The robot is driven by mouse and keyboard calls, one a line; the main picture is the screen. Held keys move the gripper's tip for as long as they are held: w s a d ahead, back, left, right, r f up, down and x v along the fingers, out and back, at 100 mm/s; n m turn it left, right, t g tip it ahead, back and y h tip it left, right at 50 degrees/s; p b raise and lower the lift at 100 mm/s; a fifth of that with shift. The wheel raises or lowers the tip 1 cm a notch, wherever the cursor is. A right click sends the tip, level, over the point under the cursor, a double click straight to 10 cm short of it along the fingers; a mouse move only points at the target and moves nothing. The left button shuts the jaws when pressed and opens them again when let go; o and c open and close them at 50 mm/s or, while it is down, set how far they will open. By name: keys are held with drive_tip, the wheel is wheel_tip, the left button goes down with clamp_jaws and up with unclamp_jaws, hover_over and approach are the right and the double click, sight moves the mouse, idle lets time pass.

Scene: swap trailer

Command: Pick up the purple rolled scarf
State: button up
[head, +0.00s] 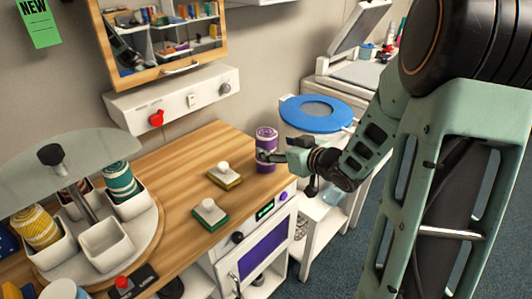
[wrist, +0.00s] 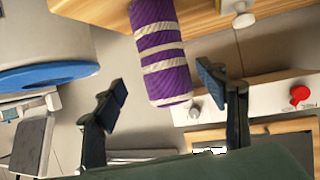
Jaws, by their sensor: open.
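The purple rolled scarf (head: 266,143) with pale stripes stands upright near the right end of the wooden counter in the head view. It also shows in the wrist view (wrist: 162,50), at the top middle, reaching down between the fingers. My gripper (head: 268,156) is at the scarf in the head view, and one finger crosses in front of it. In the wrist view my gripper (wrist: 163,88) is open, with a finger on each side of the scarf and a visible gap on both sides. The far part of the scarf is cut off by the wrist frame.
Two stamp-like blocks, yellow (head: 225,176) and green (head: 210,214), sit on the counter (head: 185,160) left of the scarf. A carousel (head: 110,240) with white bins holding other rolls stands further left. A blue ring-shaped lid (head: 317,113) is behind right. A wall panel with a red knob (head: 156,118) is behind.

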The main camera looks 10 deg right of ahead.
drive_tip(key=x, duration=0.5)
drive_tip(key=shift+a+f+b, duration=0.4)
drive_tip(key=shift+f, duration=0.1)
drive_tip(key=shift+s, duration=0.1)
drive_tip(key=shift+c, duration=0.4)
drive_tip(key=c, duration=1.2)
